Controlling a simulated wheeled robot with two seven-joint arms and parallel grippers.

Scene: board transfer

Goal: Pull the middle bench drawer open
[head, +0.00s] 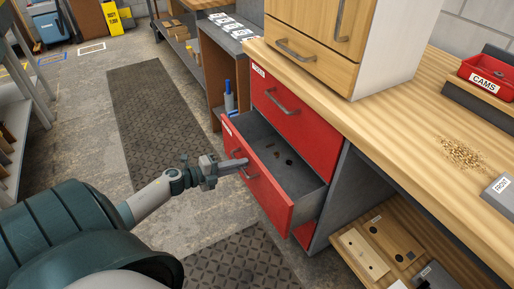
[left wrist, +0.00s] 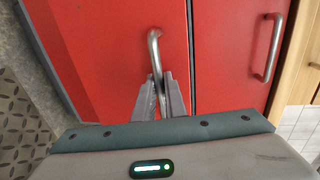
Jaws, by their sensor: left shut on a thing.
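The middle bench drawer (head: 265,192) has a red front and stands pulled out from the bench, its grey inside showing with a few small dark spots or items. My left gripper (head: 234,164) is at the front of this drawer, shut on its metal handle (head: 240,166). In the left wrist view, the fingertips (left wrist: 158,78) close around one end of the handle (left wrist: 154,46), against the red drawer front (left wrist: 105,55). The right gripper is in neither view.
A shut red drawer (head: 293,116) with its own handle sits above. The wooden bench top (head: 420,130) carries a cabinet (head: 325,55) and a red CAMS bin (head: 492,72). A low shelf (head: 345,240) holds boards at right. Floor mats (head: 150,110) lie at left.

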